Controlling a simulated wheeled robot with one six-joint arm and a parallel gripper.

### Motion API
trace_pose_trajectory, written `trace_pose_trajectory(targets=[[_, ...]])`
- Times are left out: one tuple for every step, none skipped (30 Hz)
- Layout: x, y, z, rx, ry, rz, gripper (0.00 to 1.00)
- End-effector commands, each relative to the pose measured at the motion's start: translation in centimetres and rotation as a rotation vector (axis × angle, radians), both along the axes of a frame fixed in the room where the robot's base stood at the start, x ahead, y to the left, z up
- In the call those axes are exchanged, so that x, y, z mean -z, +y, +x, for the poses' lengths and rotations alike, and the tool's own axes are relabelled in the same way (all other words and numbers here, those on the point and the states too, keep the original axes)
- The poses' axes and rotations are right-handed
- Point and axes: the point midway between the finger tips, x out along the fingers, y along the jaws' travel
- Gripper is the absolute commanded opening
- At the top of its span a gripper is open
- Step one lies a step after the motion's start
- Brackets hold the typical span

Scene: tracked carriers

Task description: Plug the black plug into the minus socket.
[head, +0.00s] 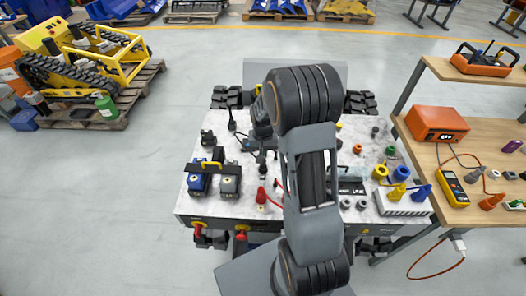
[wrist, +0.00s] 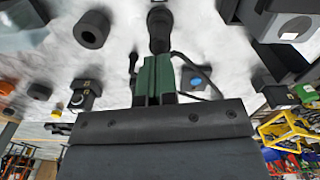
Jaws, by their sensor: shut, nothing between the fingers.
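My gripper (wrist: 155,62) shows in the wrist view with its green fingers shut and empty. A black upright piece (wrist: 159,30), which looks like the black plug, is just beyond the fingertips; I cannot tell if they touch. A thin black cable (wrist: 205,78) curves beside the fingers. In the head view my arm covers the middle of the pale worktop (head: 330,222), and the fingertips are hard to make out. A red plug (head: 262,196) with a red cable is on the worktop. I cannot make out the minus socket.
A white strip with yellow and blue plugs (head: 402,205) is at the right. A wooden bench with an orange box (head: 437,124) and a yellow meter (head: 453,188) adjoins at the right.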

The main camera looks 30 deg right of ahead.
Motion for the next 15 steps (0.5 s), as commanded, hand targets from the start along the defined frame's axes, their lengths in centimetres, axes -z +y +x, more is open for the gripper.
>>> trace_pose_trajectory(targets=[[-0.02, 0.0, 0.0, 0.0, 0.0, 0.0, 0.0], [-0.02, 0.0, 0.0, 0.0, 0.0, 0.0, 0.0], [-0.02, 0.0, 0.0, 0.0, 0.0, 0.0, 0.0], [-0.01, 0.0, 0.0, 0.0, 0.0, 0.0, 0.0], [0.01, 0.0, 0.0, 0.0, 0.0, 0.0, 0.0], [0.03, 0.0, 0.0, 0.0, 0.0, 0.0, 0.0], [0.06, 0.0, 0.0, 0.0, 0.0, 0.0, 0.0], [0.09, 0.0, 0.0, 0.0, 0.0, 0.0, 0.0], [0.15, 0.0, 0.0, 0.0, 0.0, 0.0, 0.0], [0.19, 0.0, 0.0, 0.0, 0.0, 0.0, 0.0], [0.25, 0.0, 0.0, 0.0, 0.0, 0.0, 0.0], [0.32, 0.0, 0.0, 0.0, 0.0, 0.0, 0.0], [0.38, 0.0, 0.0, 0.0, 0.0, 0.0, 0.0], [0.44, 0.0, 0.0, 0.0, 0.0, 0.0, 0.0], [0.53, 0.0, 0.0, 0.0, 0.0, 0.0, 0.0]])
